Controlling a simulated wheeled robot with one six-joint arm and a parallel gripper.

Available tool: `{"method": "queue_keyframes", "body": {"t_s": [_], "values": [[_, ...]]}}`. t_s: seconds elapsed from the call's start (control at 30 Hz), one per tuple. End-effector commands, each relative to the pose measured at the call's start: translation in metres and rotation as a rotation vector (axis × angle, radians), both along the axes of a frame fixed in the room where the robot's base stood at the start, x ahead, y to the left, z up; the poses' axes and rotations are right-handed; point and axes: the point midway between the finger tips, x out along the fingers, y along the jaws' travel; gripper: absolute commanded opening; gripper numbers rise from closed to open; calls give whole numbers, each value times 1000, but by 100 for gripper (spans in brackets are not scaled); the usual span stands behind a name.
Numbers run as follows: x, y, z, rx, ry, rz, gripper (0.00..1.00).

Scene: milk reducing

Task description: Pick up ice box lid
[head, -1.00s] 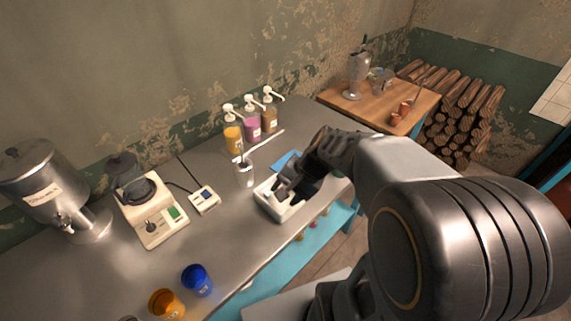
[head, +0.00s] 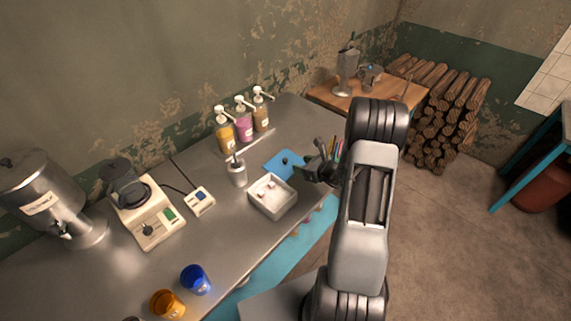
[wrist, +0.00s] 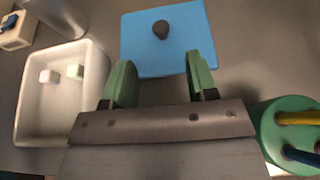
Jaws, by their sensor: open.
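The ice box lid is a flat blue square with a dark round knob. In the head view the lid (head: 284,164) lies on the metal counter just behind the white ice box (head: 273,197). In the wrist view the lid (wrist: 190,25) is at the top middle, with its knob ahead of the fingers. My gripper (head: 312,160) is open and empty beside the lid; in the wrist view its green fingers (wrist: 160,75) reach the lid's near edge in the picture. I cannot tell the height gap. The ice box (wrist: 62,95) is uncovered, with a few pale cubes inside.
A green cup of coloured pens (wrist: 290,130) stands close to the right of my gripper. Pump bottles (head: 244,126) are at the back.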

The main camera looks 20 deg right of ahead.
Motion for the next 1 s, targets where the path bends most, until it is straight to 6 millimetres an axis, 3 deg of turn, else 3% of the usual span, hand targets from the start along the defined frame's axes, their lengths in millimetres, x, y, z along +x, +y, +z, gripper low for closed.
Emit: {"method": "queue_keyframes", "body": {"t_s": [0.7,1.0], "values": [[61,28,-27,-1,-1,4,53],[68,31,-31,-2,0,3,53]]}}
